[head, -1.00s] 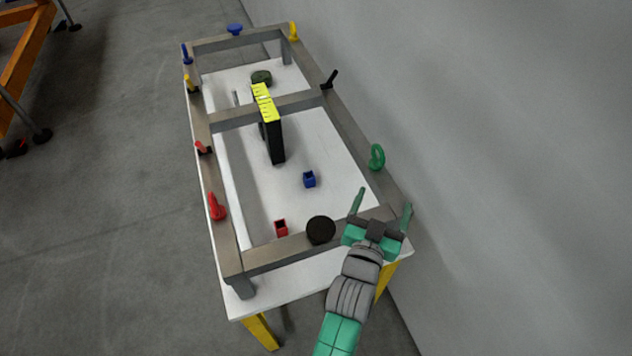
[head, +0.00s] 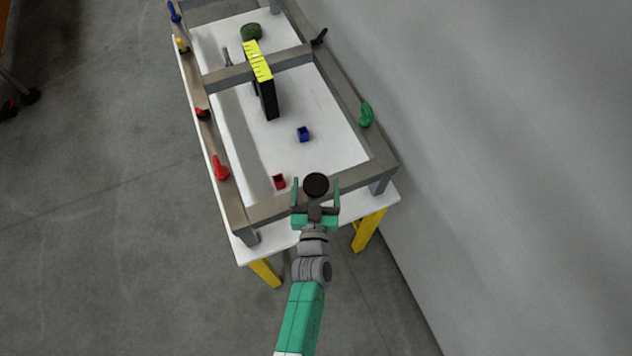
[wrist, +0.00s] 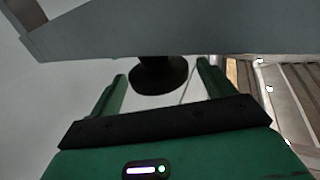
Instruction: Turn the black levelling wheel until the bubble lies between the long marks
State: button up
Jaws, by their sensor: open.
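The black levelling wheel (head: 316,185) is a round disc at the near beam of the grey metal frame. My gripper (head: 315,190) is open, with one finger on each side of the wheel in the head view. In the wrist view the wheel (wrist: 158,76) shows between the two green fingertips (wrist: 162,72), with a gap on both sides. It looks level with or just beyond the tips. The yellow scale (head: 257,60) with black marks lies on the frame's cross beam. The bubble is too small to make out.
The grey frame (head: 345,182) stands on a white table (head: 228,75) with yellow legs. A red block (head: 279,182) and a blue block (head: 304,134) lie inside it. Red (head: 221,168) and green (head: 366,115) clamps line its sides. A wall rises at right.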

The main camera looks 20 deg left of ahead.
jog(key=shift+w+a, duration=0.25)
jog(key=shift+w, duration=0.45)
jog(key=shift+c, duration=0.4)
